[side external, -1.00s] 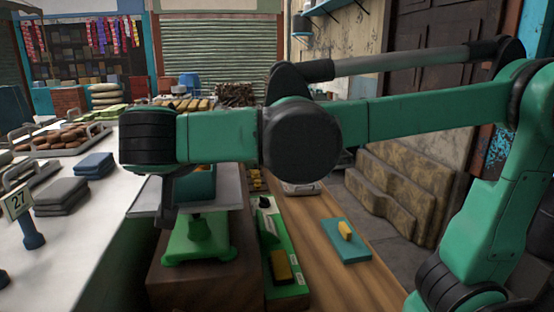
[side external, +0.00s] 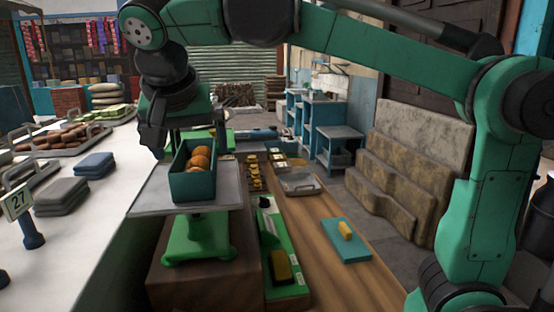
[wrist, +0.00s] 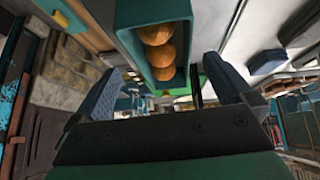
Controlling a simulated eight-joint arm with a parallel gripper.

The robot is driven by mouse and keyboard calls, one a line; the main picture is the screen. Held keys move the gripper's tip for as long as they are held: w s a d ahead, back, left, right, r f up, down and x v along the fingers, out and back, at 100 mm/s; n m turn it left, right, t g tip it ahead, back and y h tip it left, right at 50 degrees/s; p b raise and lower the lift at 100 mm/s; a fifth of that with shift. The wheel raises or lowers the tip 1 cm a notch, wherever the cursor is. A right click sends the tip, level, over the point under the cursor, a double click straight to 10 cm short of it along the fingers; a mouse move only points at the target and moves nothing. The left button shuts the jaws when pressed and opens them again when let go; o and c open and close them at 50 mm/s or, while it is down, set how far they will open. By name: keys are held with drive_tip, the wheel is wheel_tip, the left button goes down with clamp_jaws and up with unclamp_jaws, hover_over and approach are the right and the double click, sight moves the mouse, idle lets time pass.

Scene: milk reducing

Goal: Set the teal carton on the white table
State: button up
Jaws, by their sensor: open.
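The teal carton (side external: 193,178) is an open-topped box with several round orange-brown items in it. It stands upright on the grey pan of a green scale (side external: 200,240). My gripper (side external: 182,125) is open just above and behind the carton in the side view. In the wrist view the carton (wrist: 158,45) shows ahead, between the two spread fingers (wrist: 162,68). I cannot tell whether a finger touches it. The white table (side external: 75,235) is on the left, its top a little lower than the pan.
On the white table are a blue cloth stack (side external: 95,165), a grey stack (side external: 64,195), a number 27 sign (side external: 22,208) and trays of goods (side external: 60,142). A teal board with a yellow block (side external: 346,231) lies on the wooden counter (side external: 325,265). The table's middle front is bare.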

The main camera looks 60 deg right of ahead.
sight(194, 163)
drive_tip(key=shift+d+r+g+y, duration=0.1)
drive_tip(key=shift+r+g+y, duration=0.3)
drive_tip(key=shift+y, duration=0.4)
drive_tip(key=shift+f, duration=0.15)
drive_tip(key=shift+x, duration=2.6)
drive_tip(key=c, duration=1.2)
drive_tip(key=shift+c, duration=0.2)
